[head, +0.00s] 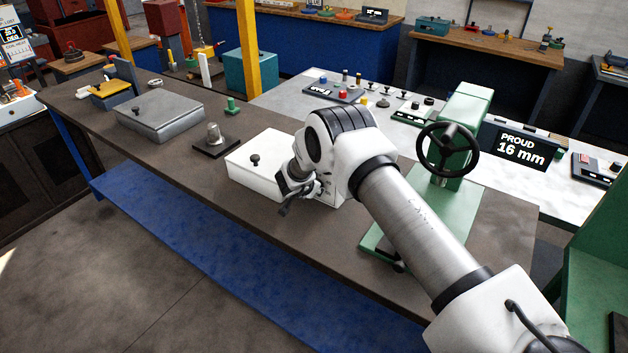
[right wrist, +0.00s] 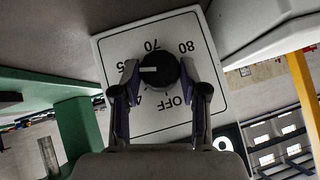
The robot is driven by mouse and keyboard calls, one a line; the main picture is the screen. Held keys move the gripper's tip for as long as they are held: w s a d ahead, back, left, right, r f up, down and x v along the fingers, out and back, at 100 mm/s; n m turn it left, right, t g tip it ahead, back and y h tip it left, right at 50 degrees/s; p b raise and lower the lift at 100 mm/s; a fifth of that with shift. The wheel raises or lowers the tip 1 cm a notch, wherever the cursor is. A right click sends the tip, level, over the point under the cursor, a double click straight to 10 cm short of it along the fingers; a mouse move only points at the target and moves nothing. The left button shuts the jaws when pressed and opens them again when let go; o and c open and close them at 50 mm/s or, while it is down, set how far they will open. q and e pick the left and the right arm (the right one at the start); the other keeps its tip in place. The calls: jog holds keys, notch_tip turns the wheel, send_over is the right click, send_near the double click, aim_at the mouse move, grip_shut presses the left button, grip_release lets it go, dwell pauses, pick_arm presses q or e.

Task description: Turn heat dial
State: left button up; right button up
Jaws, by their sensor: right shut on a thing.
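The heat dial (right wrist: 158,70) is a round black knob with a white pointer line, on a white panel (right wrist: 205,62) in the right wrist view. The panel carries 70, 80, OFF and other partly covered marks. The pointer points left in that view, toward a mark below the 70. My right gripper (right wrist: 161,80) is shut on the dial, one finger on each side. In the head view, my right gripper (head: 289,194) is at the front of a white box (head: 262,142); the dial is hidden there. My left gripper is not in view.
The white box has a black lid knob (head: 254,160). A grey lidded box (head: 160,114) and a small post on a dark plate (head: 214,150) stand left. A green machine with a black handwheel (head: 447,149) stands right, behind my arm. The bench front left is clear.

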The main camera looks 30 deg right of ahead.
jog(key=shift+w+g+b, duration=0.15)
jog(key=shift+g+b, duration=0.15)
jog(key=shift+b, duration=0.05)
jog(key=n+g+b, duration=0.1)
jog(key=b, duration=0.2)
jog(key=g+h+b, duration=0.1)
jog(key=b, duration=0.1)
jog(key=n+g+b, duration=0.1)
jog(key=b, duration=0.2)
jog(key=shift+w+a+f+n+g+h+b, duration=0.2)
jog(key=shift+w+n+g+h+b, duration=0.1)
jog(key=shift+h+b, duration=0.1)
jog(key=shift+r+g+b, duration=0.3)
jog(key=shift+g+b, duration=0.1)
jog(key=shift+b, duration=0.2)
jog(key=shift+d+r, duration=0.1)
jog(key=o, duration=1)
jog(key=shift+o, duration=0.7)
jog(key=v, duration=1.1)
jog(key=shift+a, duration=0.45)
